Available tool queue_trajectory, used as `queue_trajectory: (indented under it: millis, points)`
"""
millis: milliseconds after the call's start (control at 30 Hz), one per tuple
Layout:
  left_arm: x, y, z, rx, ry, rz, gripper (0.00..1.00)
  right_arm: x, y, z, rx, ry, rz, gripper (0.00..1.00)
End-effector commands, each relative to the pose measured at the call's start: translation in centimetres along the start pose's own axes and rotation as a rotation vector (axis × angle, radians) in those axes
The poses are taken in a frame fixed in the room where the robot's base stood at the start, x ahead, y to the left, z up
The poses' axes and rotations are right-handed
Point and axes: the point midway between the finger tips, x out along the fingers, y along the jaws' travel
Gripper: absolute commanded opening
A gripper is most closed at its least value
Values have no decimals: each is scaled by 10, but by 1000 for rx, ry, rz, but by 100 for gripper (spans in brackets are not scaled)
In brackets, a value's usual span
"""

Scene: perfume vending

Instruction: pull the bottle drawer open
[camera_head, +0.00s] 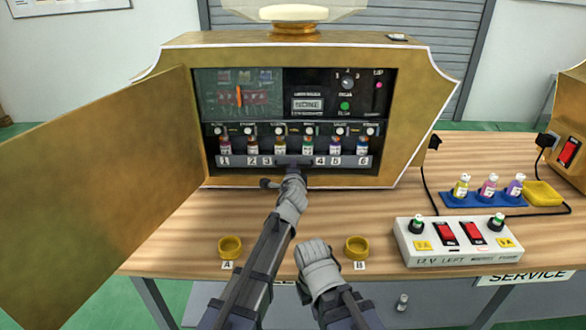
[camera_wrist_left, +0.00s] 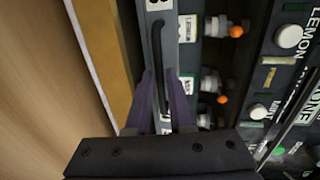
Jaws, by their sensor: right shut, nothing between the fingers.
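The bottle drawer (camera_head: 232,161) is a grey numbered strip low inside the open gold cabinet, with a row of small capped bottles (camera_head: 308,145) behind it. Its dark bar handle (camera_wrist_left: 157,45) sits at the middle of the front. My left gripper (camera_head: 291,172) is at the handle. In the left wrist view, the fingers (camera_wrist_left: 163,90) stand apart, one on each side of the handle; a gap seems to show, and contact is unclear. My right gripper (camera_head: 315,250) is shut and empty, low over the table front.
The gold cabinet door (camera_head: 95,190) stands swung open on the left. Yellow rings A (camera_head: 230,247) and B (camera_head: 357,247) lie on the table front. A white switch box (camera_head: 455,241) and a blue bottle tray (camera_head: 484,199) are at right.

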Motion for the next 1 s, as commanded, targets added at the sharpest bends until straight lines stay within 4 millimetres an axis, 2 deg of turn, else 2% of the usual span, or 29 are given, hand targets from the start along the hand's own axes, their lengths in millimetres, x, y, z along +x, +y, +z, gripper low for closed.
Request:
queue_trajectory:
  millis: [33, 167, 1000]
  points:
    - [0, 0, 0, 0, 0, 0, 14, 0, 0, 0, 0, 0, 0, 0]
    - [0, 0, 0, 0, 0, 0, 0, 0, 0, 0, 0, 0, 0, 0]
    - [0, 0, 0, 0, -1, 1, 0, 0, 0, 0, 0, 0, 0, 0]
